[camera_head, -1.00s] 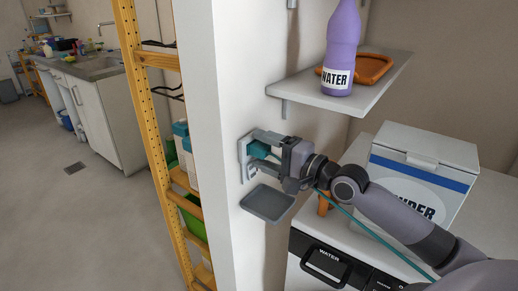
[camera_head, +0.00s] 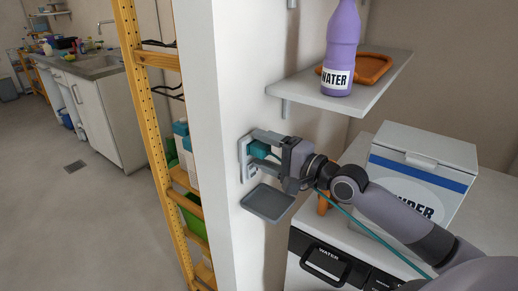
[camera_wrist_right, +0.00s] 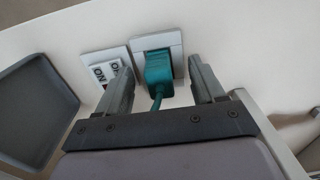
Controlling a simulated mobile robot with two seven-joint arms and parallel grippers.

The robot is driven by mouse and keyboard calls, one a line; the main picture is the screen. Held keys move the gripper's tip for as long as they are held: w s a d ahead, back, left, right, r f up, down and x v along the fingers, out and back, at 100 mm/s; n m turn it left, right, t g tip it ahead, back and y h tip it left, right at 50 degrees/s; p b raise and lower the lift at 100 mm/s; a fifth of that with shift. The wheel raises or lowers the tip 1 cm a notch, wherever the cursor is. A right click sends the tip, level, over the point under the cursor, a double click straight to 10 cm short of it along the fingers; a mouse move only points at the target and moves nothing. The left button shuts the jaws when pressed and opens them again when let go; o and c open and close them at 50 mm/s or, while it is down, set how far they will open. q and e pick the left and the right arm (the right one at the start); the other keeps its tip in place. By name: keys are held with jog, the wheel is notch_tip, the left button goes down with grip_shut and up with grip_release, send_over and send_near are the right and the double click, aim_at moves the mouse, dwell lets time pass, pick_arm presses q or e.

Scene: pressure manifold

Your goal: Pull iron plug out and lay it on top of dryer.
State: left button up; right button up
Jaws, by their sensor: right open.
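The iron plug (camera_head: 259,150) is teal and sits in a wall socket on the white wall's side face. In the right wrist view the plug (camera_wrist_right: 158,70) is in the white socket plate (camera_wrist_right: 150,45), with its teal cord running down towards me. My right gripper (camera_wrist_right: 157,78) is open, one finger on each side of the plug, with gaps visible. In the head view the right gripper (camera_head: 258,158) reaches the socket from the right. The dryer appears to be the white appliance (camera_head: 485,225) at lower right, partly hidden by my arm. My left gripper is not in view.
A grey tray (camera_head: 268,203) juts from the wall just below the socket. A powder box (camera_head: 425,150) stands on the appliance. Above, a shelf (camera_head: 300,88) holds a purple water bottle (camera_head: 341,45) and an orange tray (camera_head: 372,67). A switch plate (camera_wrist_right: 105,68) is beside the socket.

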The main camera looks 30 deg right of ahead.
aim_at(268, 152)
dwell(0.4)
grip_shut()
jog(key=shift+s+d+p, duration=0.1)
jog(key=shift+s+p, duration=0.05)
jog(key=shift+p, duration=0.15)
jog(key=shift+v, duration=2.8)
